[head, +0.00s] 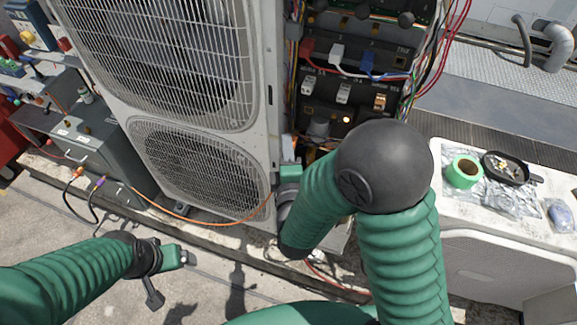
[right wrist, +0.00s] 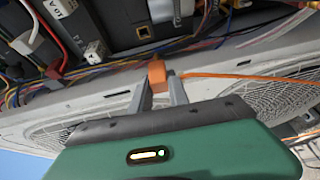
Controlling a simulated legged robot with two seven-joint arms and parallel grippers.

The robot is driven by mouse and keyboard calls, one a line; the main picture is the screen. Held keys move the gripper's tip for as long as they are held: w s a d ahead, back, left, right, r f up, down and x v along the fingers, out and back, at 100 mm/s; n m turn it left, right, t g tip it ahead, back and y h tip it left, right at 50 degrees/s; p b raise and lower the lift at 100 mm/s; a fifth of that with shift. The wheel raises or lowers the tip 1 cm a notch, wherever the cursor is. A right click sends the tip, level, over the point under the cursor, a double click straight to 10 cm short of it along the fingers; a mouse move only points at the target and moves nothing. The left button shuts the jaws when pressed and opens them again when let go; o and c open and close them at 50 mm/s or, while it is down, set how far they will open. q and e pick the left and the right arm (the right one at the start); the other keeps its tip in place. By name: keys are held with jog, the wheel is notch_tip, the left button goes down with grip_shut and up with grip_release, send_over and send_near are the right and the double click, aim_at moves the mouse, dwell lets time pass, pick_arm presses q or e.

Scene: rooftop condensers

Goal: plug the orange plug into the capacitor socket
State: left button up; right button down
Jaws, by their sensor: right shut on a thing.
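The orange plug (right wrist: 157,72) sits between the fingertips of my right gripper (right wrist: 159,82), which is shut on it, in the right wrist view. Its orange cable (right wrist: 240,79) runs off to the right; in the head view the cable (head: 215,222) hangs across the lower condenser. A dark block with a small square socket (right wrist: 143,32) lies beyond the plug, apart from it; I cannot tell for sure that it is the capacitor socket. In the head view my right gripper (head: 290,172) is beside the open electrical bay, its fingers and the plug hidden. My left gripper (head: 175,257) hangs low at left, jaws unclear.
The condenser unit (head: 262,90) stands left of the open bay (head: 360,60), which has several coloured connectors and loose wires. A grey case (head: 85,150) stands at left.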

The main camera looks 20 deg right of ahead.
aim_at(296, 135)
jog(key=shift+s+a+r+n+t, duration=0.1)
jog(key=shift+a+r+n+t, duration=0.25)
jog(key=shift+r+t, duration=0.15)
jog(key=w+d, duration=0.4)
jog(key=w, duration=0.1)
jog(key=shift+d, duration=0.4)
pick_arm(q)
jog(key=shift+d+f, duration=0.45)
jog(key=shift+d, duration=0.25)
pick_arm(e)
jog(key=shift+s+d, duration=0.1)
jog(key=shift+d, duration=0.5)
pick_arm(q)
jog(key=shift+w, duration=0.1)
pick_arm(e)
jog(key=shift+a, duration=0.1)
pick_arm(q)
jog(key=shift+a, duration=0.2)
pick_arm(e)
jog(key=shift+a, duration=0.4)
